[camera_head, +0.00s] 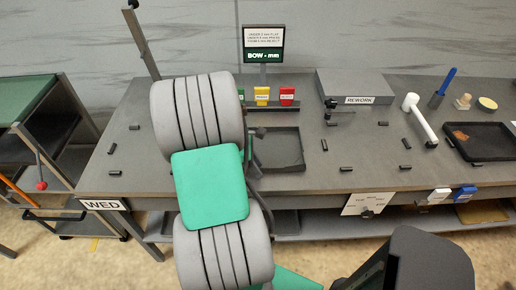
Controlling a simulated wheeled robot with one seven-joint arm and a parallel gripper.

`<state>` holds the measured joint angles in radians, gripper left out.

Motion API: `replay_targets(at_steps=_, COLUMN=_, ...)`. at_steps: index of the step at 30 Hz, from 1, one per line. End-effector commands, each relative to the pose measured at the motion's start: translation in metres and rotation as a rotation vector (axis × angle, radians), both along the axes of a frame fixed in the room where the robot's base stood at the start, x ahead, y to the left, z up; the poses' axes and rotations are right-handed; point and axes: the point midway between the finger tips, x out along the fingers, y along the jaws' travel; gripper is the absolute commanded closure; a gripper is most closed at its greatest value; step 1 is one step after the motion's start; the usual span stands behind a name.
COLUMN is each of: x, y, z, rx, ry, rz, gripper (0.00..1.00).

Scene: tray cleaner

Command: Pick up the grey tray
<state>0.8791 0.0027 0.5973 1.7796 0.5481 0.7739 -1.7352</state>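A dark grey square tray (287,166) with a low raised rim lies flat on the grey worktable, just right of my arm. Its left side is partly hidden by my arm. Small dark parts that appear to be my gripper (256,150) show at the arm's right edge, by the tray's left side. Most of the gripper is hidden behind my arm's grey and green links. I cannot tell whether it is open or shut, or whether it touches the tray.
A darker tray (490,153) with an orange-brown patch lies at the right. A white-headed tool (421,118) lies beside it. A grey REWORK box (354,83), a BOW gauge sign (263,43) and coloured cards (287,94) stand behind. Several small black blocks dot the tabletop.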

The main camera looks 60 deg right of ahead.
Motion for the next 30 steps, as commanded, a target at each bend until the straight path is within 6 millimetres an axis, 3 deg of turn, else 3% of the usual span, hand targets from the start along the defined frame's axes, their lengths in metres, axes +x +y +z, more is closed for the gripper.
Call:
replay_targets(at_steps=11, x=0.0004, y=0.0001, z=0.0004, rx=0.0, ry=0.0, rz=0.0, gripper=1.0)
replay_targets(at_steps=30, x=0.0005, y=0.0, z=0.0007, rx=-0.001, ry=0.0, rz=0.0, gripper=1.0)
